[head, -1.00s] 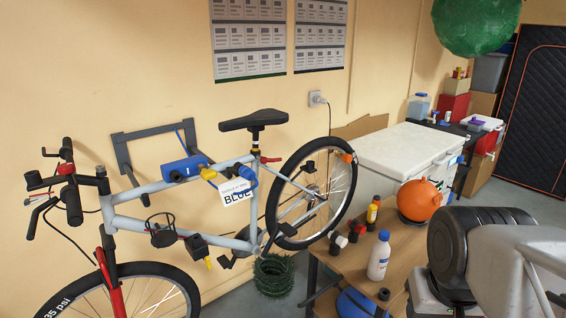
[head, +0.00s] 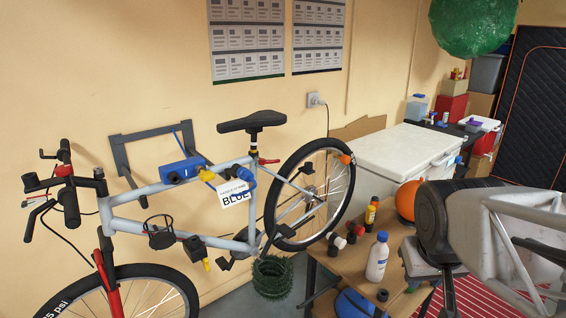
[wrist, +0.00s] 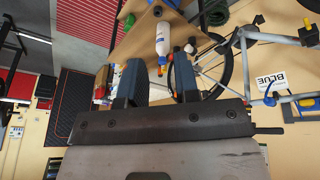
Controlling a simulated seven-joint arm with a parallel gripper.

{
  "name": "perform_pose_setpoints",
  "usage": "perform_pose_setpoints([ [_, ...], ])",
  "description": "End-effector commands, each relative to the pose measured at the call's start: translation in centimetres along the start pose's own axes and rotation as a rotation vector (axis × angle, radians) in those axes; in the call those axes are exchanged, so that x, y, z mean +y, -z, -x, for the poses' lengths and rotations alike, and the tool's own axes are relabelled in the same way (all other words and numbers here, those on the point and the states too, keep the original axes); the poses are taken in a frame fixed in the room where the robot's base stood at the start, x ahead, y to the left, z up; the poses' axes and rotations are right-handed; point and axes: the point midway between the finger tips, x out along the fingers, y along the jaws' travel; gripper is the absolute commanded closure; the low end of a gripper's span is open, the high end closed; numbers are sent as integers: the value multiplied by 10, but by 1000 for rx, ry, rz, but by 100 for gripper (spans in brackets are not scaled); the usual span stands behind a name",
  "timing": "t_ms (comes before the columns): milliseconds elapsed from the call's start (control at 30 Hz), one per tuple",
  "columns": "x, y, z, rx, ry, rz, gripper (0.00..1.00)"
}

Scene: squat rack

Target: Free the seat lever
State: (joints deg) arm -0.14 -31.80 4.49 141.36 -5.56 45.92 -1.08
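A pale grey bicycle (head: 150,190) hangs on a wall bracket (head: 125,155), its black saddle (head: 252,121) at the top of the frame. The red seat lever (head: 268,160) sticks out to the right of the seat clamp, below the saddle and a yellow collar (head: 254,150). In the wrist view, the bicycle (wrist: 268,36) shows at the upper right; I cannot make out the lever there. My gripper (wrist: 158,78) has its two fingers apart with nothing held between them. In the head view, my arm is at the right, well away from the lever.
A wooden bench (head: 345,262) with a white bottle (head: 377,257), small bottles and an orange round object (head: 407,200) stands between the bicycle and my arm. A white chest (head: 405,150) is behind it. A blue pump-like item (head: 183,170) and a paper tag (head: 235,192) are on the frame.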

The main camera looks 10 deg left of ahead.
Motion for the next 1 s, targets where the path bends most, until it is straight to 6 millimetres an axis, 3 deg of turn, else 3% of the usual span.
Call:
perform_pose_setpoints([
  [500, 11, 174, -22, 292, -124, 298, 71],
  [1000, -15, 330, -56, 576, -191, 623, 71],
])
